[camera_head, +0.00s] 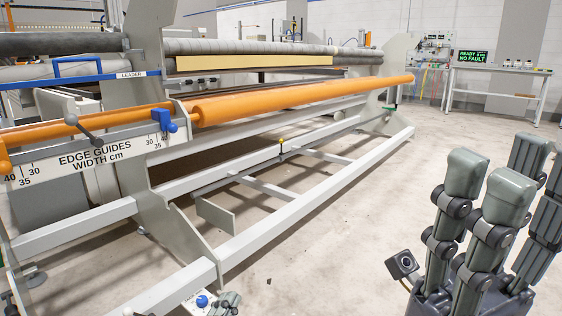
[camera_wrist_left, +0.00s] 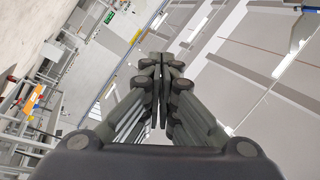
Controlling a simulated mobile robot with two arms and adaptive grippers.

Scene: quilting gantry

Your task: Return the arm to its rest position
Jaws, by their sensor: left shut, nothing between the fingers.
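Beyond the fingers the left wrist view shows ceiling and wall. The rest of the arm is hidden below the head view's edge.
The gantry's orange roller (camera_head: 300,100) runs back and rightward. An edge guide scale (camera_head: 95,158) with a blue clamp (camera_head: 172,121) is at left. A green status screen (camera_head: 473,57) and a white bench (camera_head: 497,72) stand at the back. Floor (camera_head: 375,215) between gantry and gripper is clear.

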